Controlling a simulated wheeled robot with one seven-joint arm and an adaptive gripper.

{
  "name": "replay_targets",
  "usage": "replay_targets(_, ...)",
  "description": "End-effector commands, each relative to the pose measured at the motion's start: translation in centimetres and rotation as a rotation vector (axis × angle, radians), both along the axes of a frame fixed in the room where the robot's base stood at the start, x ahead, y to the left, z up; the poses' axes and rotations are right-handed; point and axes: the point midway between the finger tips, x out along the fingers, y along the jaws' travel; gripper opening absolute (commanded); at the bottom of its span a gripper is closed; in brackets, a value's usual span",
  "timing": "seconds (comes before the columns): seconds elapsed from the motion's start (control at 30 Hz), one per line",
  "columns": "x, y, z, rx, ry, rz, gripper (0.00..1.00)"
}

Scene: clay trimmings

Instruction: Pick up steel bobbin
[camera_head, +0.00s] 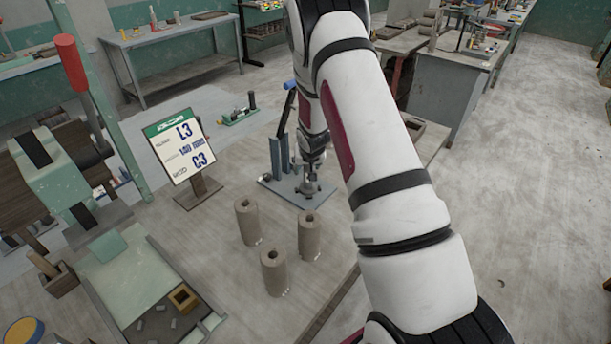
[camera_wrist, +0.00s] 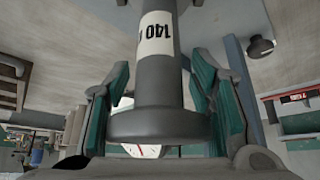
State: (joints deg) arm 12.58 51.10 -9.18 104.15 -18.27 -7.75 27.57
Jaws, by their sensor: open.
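A grey metal cylinder with a wide round flange, which looks like the steel bobbin (camera_wrist: 160,92), stands large in the wrist view. It carries a white label reading 140, upside down there. My gripper (camera_wrist: 160,75) is open, with one teal-padded finger on each side of the cylinder. Gaps show between the pads and its narrow body, so I see no grip. In the head view my gripper (camera_head: 313,158) is small and dark, at the blue-handled press stand (camera_head: 279,155). A grey part (camera_head: 308,188) sits just below it on the stand's plate. My arm hides some of the right side.
Several brown clay cylinders with holes (camera_head: 247,222) stand on the table in front of the press stand. A green-rimmed tray (camera_head: 130,290) is at the front left. A dark knob-like part (camera_wrist: 260,47) shows in the wrist view.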

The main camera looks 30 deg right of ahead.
Motion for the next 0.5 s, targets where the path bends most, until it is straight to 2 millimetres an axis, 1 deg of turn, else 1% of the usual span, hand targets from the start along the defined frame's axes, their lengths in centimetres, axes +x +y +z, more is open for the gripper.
replay_targets(0.1,-0.11,0.01,0.14,0.000,0.000,0.000,0.49)
replay_targets(0.13,-0.12,0.01,0.13,0.000,0.000,0.000,0.47)
replay_targets(0.33,-0.12,0.02,0.13,0.000,0.000,0.000,0.02)
replay_targets(0.37,-0.12,0.02,0.11,0.000,0.000,0.000,0.00)
replay_targets(0.5,-0.13,0.02,0.10,0.000,0.000,0.000,0.00)
